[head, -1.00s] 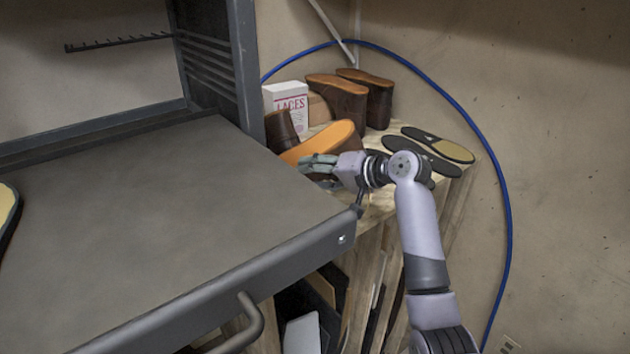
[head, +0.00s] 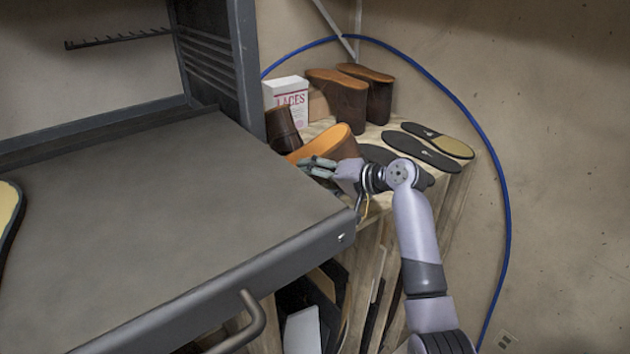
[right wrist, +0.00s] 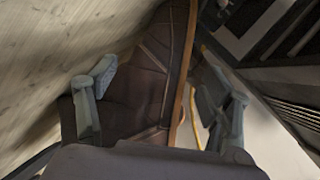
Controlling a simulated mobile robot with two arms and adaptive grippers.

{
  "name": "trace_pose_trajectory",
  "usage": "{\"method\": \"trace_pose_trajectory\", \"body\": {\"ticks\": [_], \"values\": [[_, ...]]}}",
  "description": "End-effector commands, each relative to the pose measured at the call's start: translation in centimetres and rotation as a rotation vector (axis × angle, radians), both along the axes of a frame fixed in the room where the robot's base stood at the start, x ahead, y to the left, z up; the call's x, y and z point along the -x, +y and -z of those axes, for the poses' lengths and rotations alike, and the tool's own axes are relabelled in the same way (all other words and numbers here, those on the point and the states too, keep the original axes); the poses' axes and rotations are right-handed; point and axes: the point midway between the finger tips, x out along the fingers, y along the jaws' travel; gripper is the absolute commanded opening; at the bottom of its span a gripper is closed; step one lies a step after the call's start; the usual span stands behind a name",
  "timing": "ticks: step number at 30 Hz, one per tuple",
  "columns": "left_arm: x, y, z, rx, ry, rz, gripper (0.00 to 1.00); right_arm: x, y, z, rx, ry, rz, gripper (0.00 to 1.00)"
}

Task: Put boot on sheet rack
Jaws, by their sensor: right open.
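A brown boot (head: 345,148) with an orange-tan sole lies tilted on the wooden rack top, just behind the corner of the grey table, its sole facing up toward the table. My right gripper (head: 322,167) is at its near side in the head view. In the right wrist view the open fingers of my right gripper (right wrist: 163,95) stand on either side of the dark boot (right wrist: 150,75), with the sole edge toward the right finger. Finger contact cannot be told. The wooden rack (head: 372,235) holds upright sheets below. My left gripper is not in view.
Dark soles (head: 422,152) lie on the right of the rack top. The grey table (head: 170,220) fills the left. A blue hose (head: 505,220) runs along the wall.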

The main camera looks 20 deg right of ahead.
Motion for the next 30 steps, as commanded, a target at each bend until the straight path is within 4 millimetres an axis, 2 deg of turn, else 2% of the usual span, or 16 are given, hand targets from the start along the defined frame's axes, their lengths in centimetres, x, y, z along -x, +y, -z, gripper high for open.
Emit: {"method": "trace_pose_trajectory", "body": {"ticks": [7,15,21,30], "values": [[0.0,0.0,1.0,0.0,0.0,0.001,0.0,1.3,-1.3,-0.5,0.004,-0.004,0.002,0.73],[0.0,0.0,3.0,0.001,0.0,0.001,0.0,5.5,-4.6,-2.6,0.004,-0.004,0.003,0.73],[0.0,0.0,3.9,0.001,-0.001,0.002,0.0,7.8,-6.4,-4.0,0.002,-0.002,0.001,0.73],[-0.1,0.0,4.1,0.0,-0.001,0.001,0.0,8.7,-7.0,-4.6,0.0,-0.001,-0.002,0.73]]}}
